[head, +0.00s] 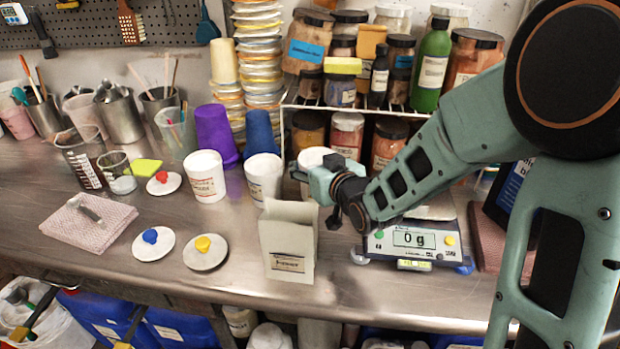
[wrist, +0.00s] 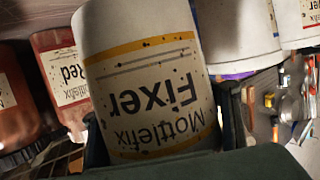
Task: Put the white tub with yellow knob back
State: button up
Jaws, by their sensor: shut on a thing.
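A white tub (head: 312,158) is in my gripper (head: 325,192), behind the upright white carton in the head view. In the wrist view the held tub (wrist: 150,70) shows upside down, with yellow bands and a "Mottlefix Fixer" label, between the fingers (wrist: 165,135). I cannot tell whether it touches the bench. A round white lid with a yellow knob (head: 204,246) lies flat on the bench at front left, apart from the tub. Two similar white tubs, a left one (head: 205,178) and a middle one (head: 262,180), stand left of the held tub.
The white carton (head: 288,245) stands in front of my gripper. A scale (head: 410,242) reading 0 g is to the right. A blue-knob lid (head: 152,246) and red-knob lid (head: 163,183) lie left. A jar rack (head: 345,112) stands behind. Bare bench lies at front left.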

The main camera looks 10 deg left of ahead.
jog(key=shift+f, duration=1.8)
jog(key=shift+f+b, duration=0.2)
jog(key=shift+b, duration=0.25)
jog(key=o, duration=1.9)
